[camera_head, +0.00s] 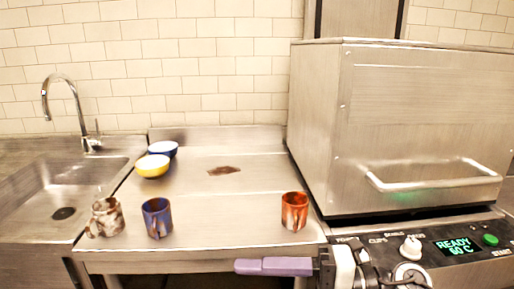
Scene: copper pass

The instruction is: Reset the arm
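My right gripper (325,266) is low in the picture, in front of the machine's lower left corner and pointing left. A purple bar reaches left from its dark part, in front of the counter's front edge; I cannot tell whether this is its fingers or something held. My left gripper is not in view. No mug or bowl touches the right gripper. The red-orange mug (294,212) stands upright on the counter behind it.
A blue mug (157,217) and a mottled brown mug (107,217) stand on the steel counter (220,215). A yellow bowl (152,166) and a blue bowl (163,148) sit behind. The sink (70,190) is left. The steel machine (420,125), reading READY 60 C, is right.

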